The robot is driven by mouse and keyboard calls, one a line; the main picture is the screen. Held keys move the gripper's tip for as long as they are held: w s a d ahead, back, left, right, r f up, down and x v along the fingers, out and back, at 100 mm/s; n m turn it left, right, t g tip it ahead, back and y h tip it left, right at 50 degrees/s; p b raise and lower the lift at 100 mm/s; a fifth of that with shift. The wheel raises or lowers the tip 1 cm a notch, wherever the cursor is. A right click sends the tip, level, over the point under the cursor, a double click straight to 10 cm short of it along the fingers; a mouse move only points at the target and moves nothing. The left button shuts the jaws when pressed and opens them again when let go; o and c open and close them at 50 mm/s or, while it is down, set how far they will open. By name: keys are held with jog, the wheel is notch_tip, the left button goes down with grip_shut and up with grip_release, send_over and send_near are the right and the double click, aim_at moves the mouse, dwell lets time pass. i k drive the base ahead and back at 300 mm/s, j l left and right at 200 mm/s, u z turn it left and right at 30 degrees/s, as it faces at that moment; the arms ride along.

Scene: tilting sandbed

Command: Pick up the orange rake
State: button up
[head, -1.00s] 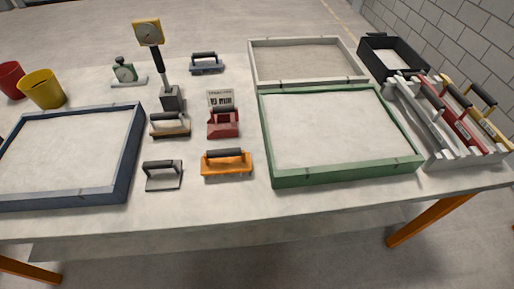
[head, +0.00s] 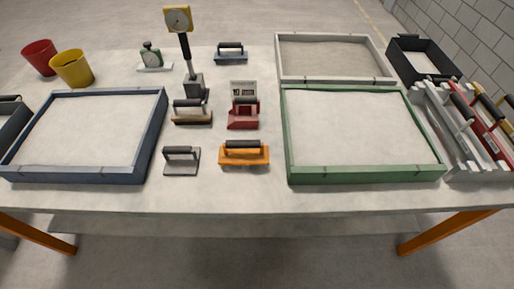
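The orange rake (head: 244,154) lies on the table near its front edge, a little left of the green-framed sandbox. It has an orange base and a dark handle bar along its top. A grey tool with a dark handle (head: 181,160) lies to its left, apart from it. A red scoop-like tool (head: 243,115) stands just behind it. My gripper is not in view.
A blue-framed sandbox (head: 158,135) lies left and a green-framed one (head: 291,140) right. A yellow gauge (head: 178,20) stands tall behind a wood-based tool (head: 191,112). A rack of long tools (head: 460,140) stands far right. The table front (head: 235,195) is clear.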

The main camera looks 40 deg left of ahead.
aim_at(248, 153)
jog(key=k+j, duration=0.1)
jog(key=j, duration=0.35)
jog(key=k+j, duration=0.1)
jog(key=j, duration=0.85)
jog(key=k+j, duration=0.15)
jog(key=j, duration=0.3)
jog(key=k+j, duration=0.1)
jog(key=j, duration=0.4)
